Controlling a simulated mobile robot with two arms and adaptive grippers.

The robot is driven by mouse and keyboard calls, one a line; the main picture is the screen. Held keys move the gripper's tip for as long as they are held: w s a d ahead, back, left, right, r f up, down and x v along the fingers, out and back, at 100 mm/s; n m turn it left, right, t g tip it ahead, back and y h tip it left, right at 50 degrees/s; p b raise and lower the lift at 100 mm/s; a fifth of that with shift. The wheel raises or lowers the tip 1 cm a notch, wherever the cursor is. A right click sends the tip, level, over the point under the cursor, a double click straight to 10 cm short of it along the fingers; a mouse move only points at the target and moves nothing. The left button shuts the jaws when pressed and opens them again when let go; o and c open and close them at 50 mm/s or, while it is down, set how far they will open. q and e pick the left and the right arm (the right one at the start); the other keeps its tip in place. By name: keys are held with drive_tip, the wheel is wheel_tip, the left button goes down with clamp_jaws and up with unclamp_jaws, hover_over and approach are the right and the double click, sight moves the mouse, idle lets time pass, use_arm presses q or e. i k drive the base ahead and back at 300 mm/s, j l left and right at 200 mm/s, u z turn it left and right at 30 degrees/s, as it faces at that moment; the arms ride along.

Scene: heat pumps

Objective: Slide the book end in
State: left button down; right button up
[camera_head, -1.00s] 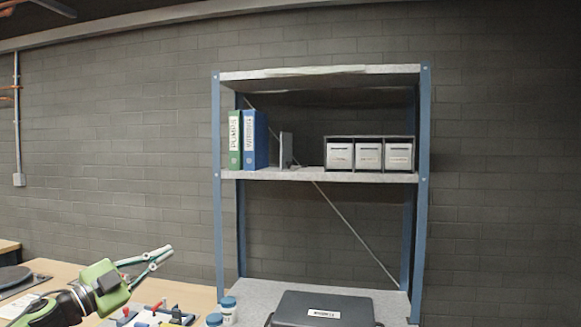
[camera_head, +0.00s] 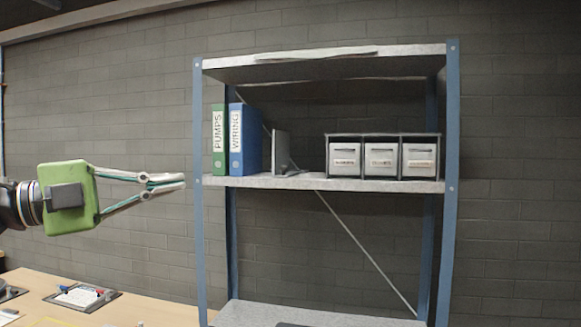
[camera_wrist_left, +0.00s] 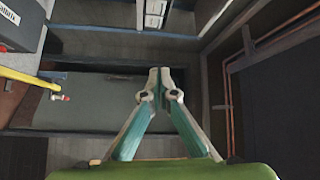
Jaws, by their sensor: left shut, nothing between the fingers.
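The grey metal book end (camera_head: 281,152) stands upright on the middle shelf (camera_head: 310,183), a short gap to the right of the blue WIRING binder (camera_head: 246,138). The green PUMPS binder (camera_head: 218,140) stands left of the blue one. My left gripper (camera_head: 182,182) is shut and empty. In the head view it points right, at about the shelf's height, beside the left blue post and apart from the book end. Its closed fingers also show in the left wrist view (camera_wrist_left: 159,78). My right gripper is not in view.
A dark rack with three white bins (camera_head: 382,158) stands on the right of the same shelf. Blue posts (camera_head: 200,230) frame the shelving. A wooden table (camera_head: 130,308) with a small tray (camera_head: 82,297) lies at lower left. The shelf between book end and rack is clear.

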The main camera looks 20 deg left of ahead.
sight(281, 139)
drive_tip(key=i, duration=1.25)
